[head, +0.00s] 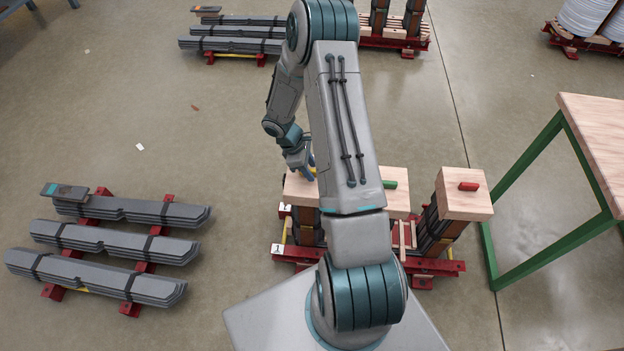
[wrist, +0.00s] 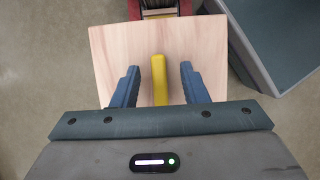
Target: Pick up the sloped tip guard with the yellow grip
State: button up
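The tip guard with the yellow grip is a pale wooden block (wrist: 112,45) that fills the middle of the wrist view. Its yellow grip (wrist: 160,88) stands up between the two blue fingers of my gripper (wrist: 159,70). The gripper is open, with a gap on each side of the grip and no contact visible. In the head view the guard (head: 298,190) sits on a dark stack left of my arm, and my gripper (head: 309,172) is down at it. My arm hides part of the guard and most of the grip.
A wooden guard with a green grip (head: 389,185) and one with a red grip (head: 468,186) stand to the right. A red rack (head: 440,267) is below them. A green-legged table (head: 530,160) is at the right. Bundled grey cores (head: 110,250) lie at the left.

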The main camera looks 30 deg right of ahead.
grip_shut()
jog(key=shift+r, duration=0.1)
